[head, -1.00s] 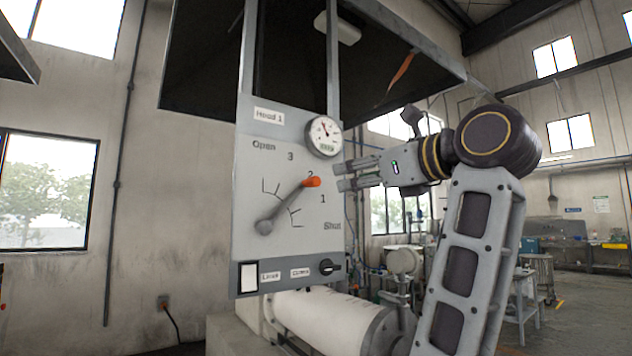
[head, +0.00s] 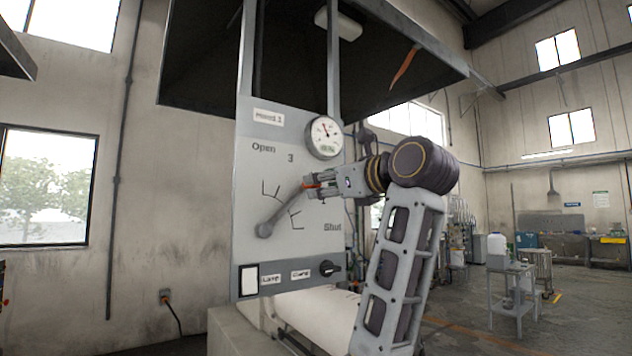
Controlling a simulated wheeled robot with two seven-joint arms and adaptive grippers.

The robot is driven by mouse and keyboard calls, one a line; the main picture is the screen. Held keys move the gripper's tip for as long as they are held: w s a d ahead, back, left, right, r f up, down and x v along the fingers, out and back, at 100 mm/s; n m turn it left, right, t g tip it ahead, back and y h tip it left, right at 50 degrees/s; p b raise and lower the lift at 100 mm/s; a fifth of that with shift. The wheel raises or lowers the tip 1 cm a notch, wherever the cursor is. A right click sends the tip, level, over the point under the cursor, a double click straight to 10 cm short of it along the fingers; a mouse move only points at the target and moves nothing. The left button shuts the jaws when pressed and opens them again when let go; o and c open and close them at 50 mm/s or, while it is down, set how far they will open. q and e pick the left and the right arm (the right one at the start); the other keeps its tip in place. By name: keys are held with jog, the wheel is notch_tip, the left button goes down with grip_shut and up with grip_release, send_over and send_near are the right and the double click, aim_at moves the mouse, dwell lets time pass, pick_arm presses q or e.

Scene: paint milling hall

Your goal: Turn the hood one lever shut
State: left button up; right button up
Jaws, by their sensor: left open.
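The hood one lever (head: 281,215) is a grey bar with an orange tip, on a grey panel (head: 255,180) labelled Hood 1. Its round pivot is at lower left, and the bar slants up and right, between the Open mark above and the Shut mark below. My left gripper (head: 312,186) is open, with its fingers at the lever's orange tip, one above and one below it. The fingers hide part of the tip and the numbers nearby. Whether they touch it I cannot tell. My right gripper is not in view.
A round gauge (head: 325,137) sits on the panel just above my gripper. The dark hood (head: 420,75) overhangs above, and a white cylinder (head: 320,312) lies below.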

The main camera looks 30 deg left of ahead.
pick_arm(q)
jog(key=shift+p+x, duration=0.4)
jog(key=shift+x, duration=1.35)
jog(key=shift+c, duration=0.2)
grip_shut()
